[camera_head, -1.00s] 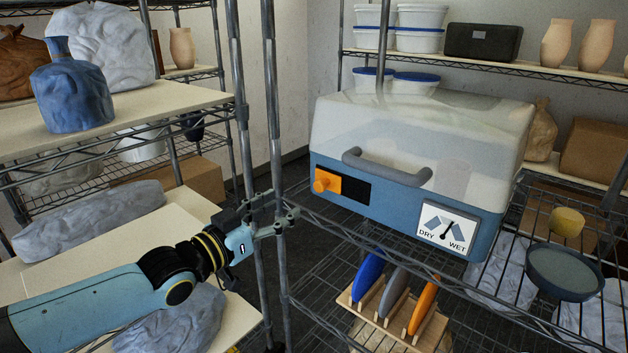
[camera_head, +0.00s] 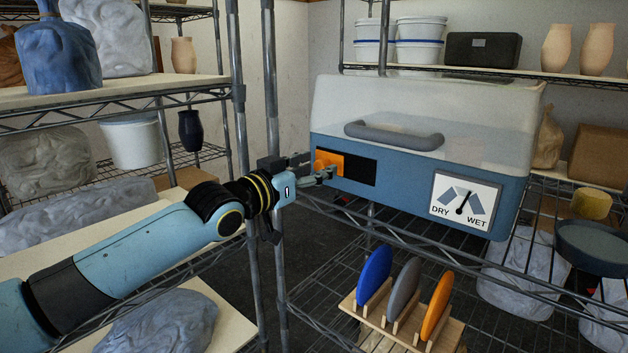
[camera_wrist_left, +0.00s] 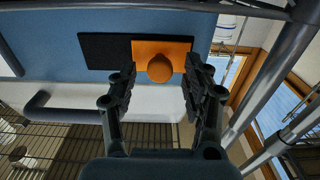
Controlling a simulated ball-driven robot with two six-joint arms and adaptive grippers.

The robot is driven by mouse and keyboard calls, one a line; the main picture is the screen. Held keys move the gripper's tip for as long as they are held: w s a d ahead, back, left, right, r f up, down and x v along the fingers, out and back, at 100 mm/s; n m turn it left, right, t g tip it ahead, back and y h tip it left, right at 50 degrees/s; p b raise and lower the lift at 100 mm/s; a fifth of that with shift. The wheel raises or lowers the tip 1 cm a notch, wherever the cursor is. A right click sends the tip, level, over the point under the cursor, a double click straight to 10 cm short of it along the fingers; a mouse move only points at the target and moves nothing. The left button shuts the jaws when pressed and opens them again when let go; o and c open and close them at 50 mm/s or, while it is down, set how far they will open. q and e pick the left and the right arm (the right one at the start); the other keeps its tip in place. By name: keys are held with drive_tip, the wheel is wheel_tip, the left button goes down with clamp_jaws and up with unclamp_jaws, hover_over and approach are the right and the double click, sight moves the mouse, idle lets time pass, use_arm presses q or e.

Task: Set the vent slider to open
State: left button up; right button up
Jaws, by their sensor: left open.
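The vent slider is an orange plate with a round knob (camera_head: 325,163) at the left end of a black slot (camera_head: 358,171) on the front of a blue box with a clear lid (camera_head: 420,110). In the left wrist view the orange knob (camera_wrist_left: 160,68) lies between the two fingers, with the black slot (camera_wrist_left: 105,52) to its left. My left gripper (camera_head: 318,172) is open at the knob, its fingers on either side; the wrist view shows a gap on the left, while the right finger is close to the knob. My right gripper is not in view.
A DRY/WET dial (camera_head: 465,200) is on the box's right front. A grey handle (camera_head: 394,136) sticks out above the slot. A shelf post (camera_head: 272,120) stands close beside my left wrist. Coloured discs in a wooden rack (camera_head: 400,320) stand below.

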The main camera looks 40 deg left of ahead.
use_arm(q)
clamp_jaws()
idle(0.4)
